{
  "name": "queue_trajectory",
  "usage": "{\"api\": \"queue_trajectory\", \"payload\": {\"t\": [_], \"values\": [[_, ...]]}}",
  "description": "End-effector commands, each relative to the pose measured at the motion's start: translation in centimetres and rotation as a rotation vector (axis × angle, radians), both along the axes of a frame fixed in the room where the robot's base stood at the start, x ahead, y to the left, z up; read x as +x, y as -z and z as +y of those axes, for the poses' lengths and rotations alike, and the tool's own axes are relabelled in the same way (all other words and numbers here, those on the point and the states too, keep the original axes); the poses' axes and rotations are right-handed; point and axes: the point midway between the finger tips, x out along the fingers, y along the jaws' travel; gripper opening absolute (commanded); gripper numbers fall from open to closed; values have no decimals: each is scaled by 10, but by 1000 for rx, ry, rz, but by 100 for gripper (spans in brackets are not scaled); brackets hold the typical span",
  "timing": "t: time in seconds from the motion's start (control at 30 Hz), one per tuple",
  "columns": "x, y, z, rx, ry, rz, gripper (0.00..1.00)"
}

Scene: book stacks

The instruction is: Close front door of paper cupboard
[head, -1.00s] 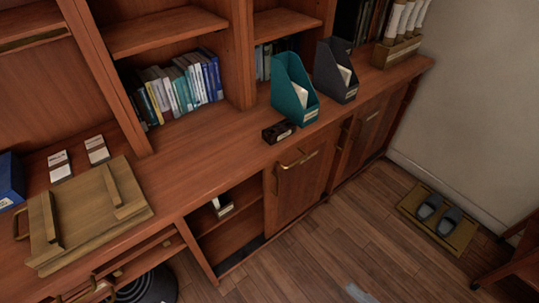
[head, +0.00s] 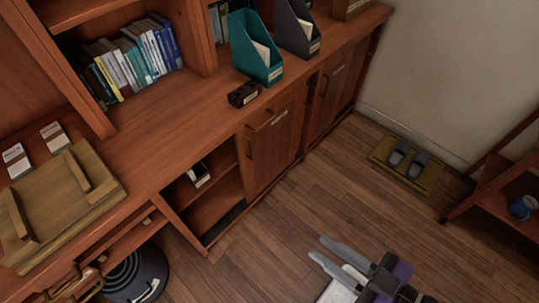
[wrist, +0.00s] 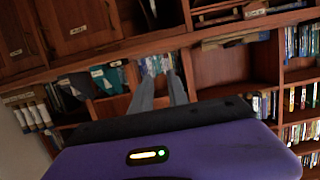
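The wooden lower cupboard has an open compartment (head: 212,205) with a shelf and a small labelled box inside. To its right, a wooden door panel (head: 272,150) with brass handles stands against the cupboard front. Another door (head: 338,85) further right looks shut. I cannot tell which of them is the paper cupboard's door. My gripper (head: 322,250) is over the floor at the lower middle of the head view, apart from the cupboard. Its two grey fingers show a gap and hold nothing. They also show in the tilted wrist view (wrist: 161,88), pointing towards the shelving.
A teal file holder (head: 255,50), a dark file holder (head: 297,28) and a wooden tray (head: 62,205) stand on the counter. A dark round object (head: 135,275) is on the floor at left. Slippers (head: 407,160) lie on a mat at right. The floor between is clear.

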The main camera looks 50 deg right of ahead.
Motion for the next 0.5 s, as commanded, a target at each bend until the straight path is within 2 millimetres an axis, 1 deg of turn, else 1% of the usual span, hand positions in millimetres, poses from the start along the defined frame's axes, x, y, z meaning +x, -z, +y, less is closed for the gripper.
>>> {"api": "queue_trajectory", "payload": {"t": [0.03,0.07,0.1,0.17,0.27,0.47,0.5], "values": [[5,12,-2,0,10,-15,8],[10,16,-3,-1,18,-30,2],[18,23,-7,-5,31,-53,0],[32,38,-14,-13,55,-93,0],[57,69,-33,2,115,-153,0],[106,145,-84,123,259,-223,0],[116,162,-95,158,289,-233,0]]}}
